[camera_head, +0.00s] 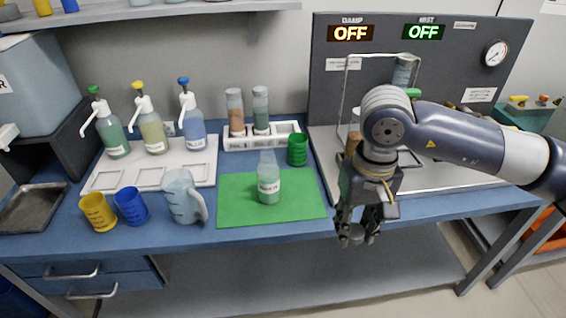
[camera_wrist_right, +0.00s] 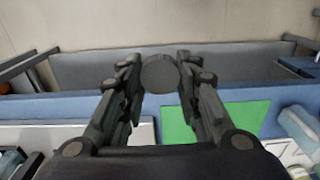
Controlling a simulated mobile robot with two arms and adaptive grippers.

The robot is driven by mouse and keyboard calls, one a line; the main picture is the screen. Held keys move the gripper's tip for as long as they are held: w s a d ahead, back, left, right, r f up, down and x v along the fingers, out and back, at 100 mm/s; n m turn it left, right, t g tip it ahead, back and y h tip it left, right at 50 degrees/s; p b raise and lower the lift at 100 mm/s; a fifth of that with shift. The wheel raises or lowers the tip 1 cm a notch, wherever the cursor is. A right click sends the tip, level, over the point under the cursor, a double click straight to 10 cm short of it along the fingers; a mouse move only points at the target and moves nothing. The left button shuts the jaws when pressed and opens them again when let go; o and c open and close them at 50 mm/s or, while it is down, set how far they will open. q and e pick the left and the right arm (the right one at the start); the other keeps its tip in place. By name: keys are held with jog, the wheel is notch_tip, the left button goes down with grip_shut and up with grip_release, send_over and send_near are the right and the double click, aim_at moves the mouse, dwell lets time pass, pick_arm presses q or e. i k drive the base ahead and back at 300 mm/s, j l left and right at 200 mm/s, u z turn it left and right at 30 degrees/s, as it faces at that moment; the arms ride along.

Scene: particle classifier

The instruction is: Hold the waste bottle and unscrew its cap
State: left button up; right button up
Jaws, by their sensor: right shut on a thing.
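A translucent pale green bottle (camera_head: 268,188) with a white label stands upright on the green mat (camera_head: 235,210). It narrows to a clear neck, and I see no cap on it. The label is too small to read, so I cannot tell for sure that it is the waste bottle. My right gripper (camera_head: 357,234) points down in front of the bench edge, right of the mat and apart from the bottle. It is shut on a round grey cap (camera_wrist_right: 160,74), which the right wrist view shows between the fingertips. My left gripper is not in view.
A green cup (camera_head: 298,150) stands behind the mat. A clear jug (camera_head: 184,197), a blue cup (camera_head: 131,206) and a yellow cup (camera_head: 99,211) stand left of it. Pump bottles stand on a white tray (camera_head: 200,178). A grey panel (camera_head: 330,85) rises behind my right arm.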

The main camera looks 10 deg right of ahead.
aim_at(268, 169)
jog(key=u, duration=1.35)
jog(key=i+l, duration=0.1)
jog(key=l, duration=0.3)
jog(key=i+l+u, duration=0.1)
jog(key=l, duration=0.3)
jog(key=i+l+u, duration=0.1)
jog(key=l, duration=0.3)
jog(key=i+l, duration=0.15)
jog(key=l, duration=0.3)
